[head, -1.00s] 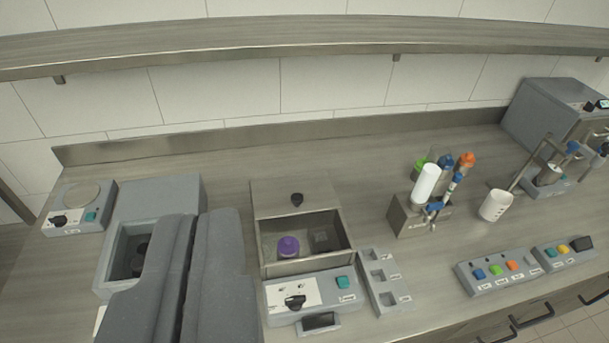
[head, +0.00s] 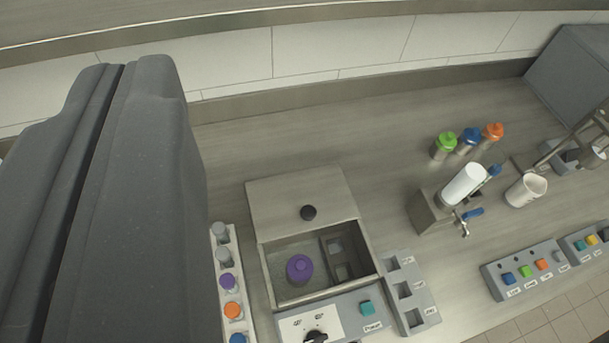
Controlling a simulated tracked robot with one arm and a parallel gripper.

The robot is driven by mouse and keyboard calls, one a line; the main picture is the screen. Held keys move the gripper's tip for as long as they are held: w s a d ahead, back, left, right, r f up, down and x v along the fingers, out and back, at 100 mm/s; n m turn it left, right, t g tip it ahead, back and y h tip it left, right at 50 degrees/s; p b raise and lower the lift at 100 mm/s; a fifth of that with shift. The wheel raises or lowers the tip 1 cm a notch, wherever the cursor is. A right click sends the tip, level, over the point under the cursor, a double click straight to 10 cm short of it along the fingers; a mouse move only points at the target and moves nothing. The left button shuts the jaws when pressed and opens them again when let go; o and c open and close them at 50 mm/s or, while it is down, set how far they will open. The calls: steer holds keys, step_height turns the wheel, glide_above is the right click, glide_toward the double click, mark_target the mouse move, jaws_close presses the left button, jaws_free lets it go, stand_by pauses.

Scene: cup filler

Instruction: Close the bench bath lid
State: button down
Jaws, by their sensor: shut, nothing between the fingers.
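The bench bath (head: 263,275) is a steel-rimmed basin at the lower middle of the head view. Its grey lid (head: 290,190) lies flat at the back, with a black knob (head: 308,212) near its front edge. The basin in front of the lid is uncovered. A purple-capped bottle (head: 300,268) and a small dark rack (head: 340,255) are inside it. My gripper (head: 123,68) fills the left of the view, its two grey fingers shut together with nothing between them. It appears left of the bath and lid, apart from the knob.
A rack of capped vials (head: 226,258) stands just left of the bath. A grey slotted block (head: 408,290) stands at its right. Capped bottles (head: 468,140), a dispenser (head: 430,215), a white cup (head: 525,190) and a button panel (head: 525,268) are further right. Bench behind the lid is clear.

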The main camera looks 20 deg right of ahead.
steer(key=shift+s, duration=0.1)
steer(key=m+g+p, duration=0.2)
steer(key=g+p, duration=0.7)
steer(key=g, duration=0.2)
glide_above(305, 199)
steer(key=s, duration=0.1)
step_height(305, 199, down, 34)
steer(key=shift+h, duration=0.3)
steer(key=x, duration=0.3)
steer(key=p+x, duration=0.1)
steer(key=x, duration=0.5)
steer(key=shift+s+f, duration=0.15)
steer(key=shift+f, duration=0.35)
steer(key=shift+s+a+f+p, duration=0.1)
steer(key=shift+s+p, duration=0.05)
steer(key=shift+s, duration=0.5)
steer(key=shift+s+a+f+p, duration=0.1)
steer(key=shift+s+p, duration=0.05)
steer(key=shift+s, duration=0.5)
steer(key=shift+s+a+f+p, duration=0.1)
steer(key=shift+s+a+p, duration=0.05)
steer(key=shift+s, duration=0.55)
